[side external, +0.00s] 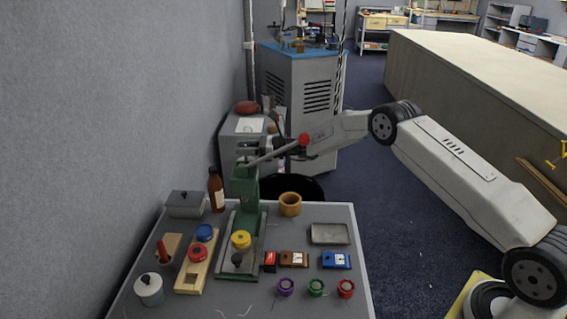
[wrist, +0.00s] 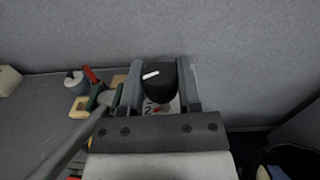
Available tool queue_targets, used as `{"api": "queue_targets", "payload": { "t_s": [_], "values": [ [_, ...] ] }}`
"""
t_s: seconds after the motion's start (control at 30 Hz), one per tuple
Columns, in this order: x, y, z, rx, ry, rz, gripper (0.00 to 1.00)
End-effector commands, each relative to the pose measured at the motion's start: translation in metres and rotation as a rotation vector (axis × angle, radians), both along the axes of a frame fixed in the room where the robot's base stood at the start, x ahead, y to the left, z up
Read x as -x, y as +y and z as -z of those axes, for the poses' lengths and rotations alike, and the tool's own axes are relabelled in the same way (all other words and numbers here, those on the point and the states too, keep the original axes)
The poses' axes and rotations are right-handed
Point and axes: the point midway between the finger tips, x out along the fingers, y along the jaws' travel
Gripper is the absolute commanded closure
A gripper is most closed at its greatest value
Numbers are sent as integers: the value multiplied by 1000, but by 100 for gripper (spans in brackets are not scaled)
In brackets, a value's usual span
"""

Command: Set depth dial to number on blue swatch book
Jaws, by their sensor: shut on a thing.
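My gripper (wrist: 160,80) is shut on the black depth dial (wrist: 158,88), with one finger on each side of it. The dial has a white pointer line that lies nearly level, tilted slightly up to the right. Below it a printed "2" and a small red mark show; other numbers are hidden. In the side view my gripper (side external: 256,150) is at the top of the green press (side external: 245,190), and the dial cannot be made out there. The blue swatch book (side external: 336,260) lies at the right of the table; its white label is too small to read.
The press lever with its red ball (side external: 303,139) sticks out close to my gripper. A brown swatch book (side external: 293,259), a grey tray (side external: 330,233), a wooden cup (side external: 290,204) and a brown bottle (side external: 215,190) stand around the press. A grey wall (side external: 120,120) is at the left.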

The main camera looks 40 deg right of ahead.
Motion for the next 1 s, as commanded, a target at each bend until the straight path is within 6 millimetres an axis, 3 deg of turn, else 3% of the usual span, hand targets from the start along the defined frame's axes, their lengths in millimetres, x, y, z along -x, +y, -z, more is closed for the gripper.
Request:
{"api": "queue_targets", "payload": {
  "t_s": [0.17,0.2,0.3,0.73,1.0],
  "values": [
    [0,-1,0,1,0,0,100],
    [0,-1,0,1,0,0,54],
    [0,0,0,1,0,0,24],
    [2,-3,0,1,1,-1,24],
    [15,-18,0,1,1,0,24]
  ]
}}
